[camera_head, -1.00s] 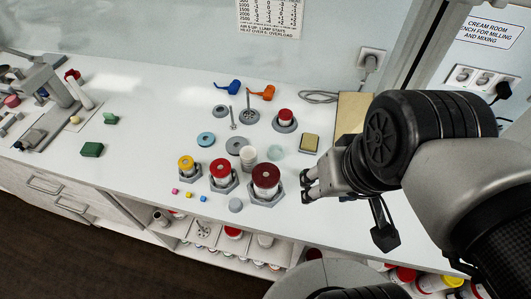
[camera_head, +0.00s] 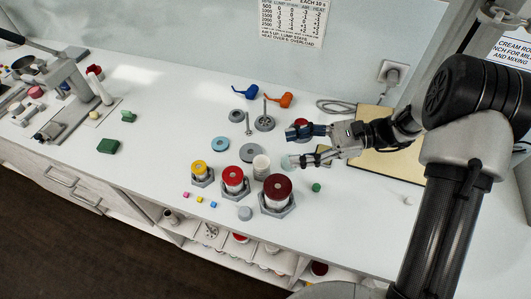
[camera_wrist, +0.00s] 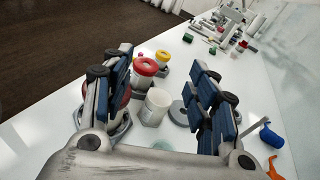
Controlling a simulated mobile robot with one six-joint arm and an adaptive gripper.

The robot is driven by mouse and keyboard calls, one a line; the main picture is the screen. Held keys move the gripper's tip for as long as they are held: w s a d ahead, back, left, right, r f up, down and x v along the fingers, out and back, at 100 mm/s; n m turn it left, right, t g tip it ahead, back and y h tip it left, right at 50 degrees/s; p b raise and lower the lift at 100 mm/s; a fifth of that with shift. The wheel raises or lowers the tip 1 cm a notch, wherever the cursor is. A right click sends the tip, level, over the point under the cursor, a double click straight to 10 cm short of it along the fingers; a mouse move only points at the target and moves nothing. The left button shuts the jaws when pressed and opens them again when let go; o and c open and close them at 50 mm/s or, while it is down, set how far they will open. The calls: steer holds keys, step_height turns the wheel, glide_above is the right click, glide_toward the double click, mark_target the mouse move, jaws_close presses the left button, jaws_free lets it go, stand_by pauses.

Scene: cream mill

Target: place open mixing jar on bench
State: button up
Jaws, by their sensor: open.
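A white, lidless jar (camera_head: 261,166), which looks like the open mixing jar, stands upright on the bench (camera_head: 150,165). It also shows in the wrist view (camera_wrist: 155,106), ahead of and between my fingers in the picture. My gripper (camera_head: 304,146) is open and empty, to the right of the white jar and apart from it in the head view. Its two blue-padded fingers show in the wrist view (camera_wrist: 163,88). A pale translucent disc (camera_head: 287,162) lies between the jar and my lower finger.
Dark red (camera_head: 278,187), red (camera_head: 233,173) and yellow (camera_head: 199,168) topped jars sit in grey hexagonal holders near the front. A grey disc (camera_head: 249,152) lies behind the white jar. A green ball (camera_head: 316,187) lies on the right. The bench left of the jars has free room.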

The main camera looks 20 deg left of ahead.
step_height(320, 180, down, 4)
steer(key=w+m+y, duration=0.2)
steer(key=t+b, duration=0.1)
steer(key=b, duration=0.2)
glide_toward(269, 163)
steer(key=shift+s+a+r, duration=0.1)
steer(key=shift+s+a, duration=0.65)
steer(key=shift+a, duration=0.3)
steer(key=shift+s+a+r+p, duration=0.1)
steer(key=shift+a+r+p, duration=0.2)
steer(key=shift+a, duration=0.1)
steer(key=b+x, duration=0.1)
steer(key=x, duration=0.5)
steer(key=shift+a+r, duration=0.1)
steer(key=shift+a, duration=0.25)
steer(key=shift+c, duration=0.2)
steer(key=c, duration=0.6)
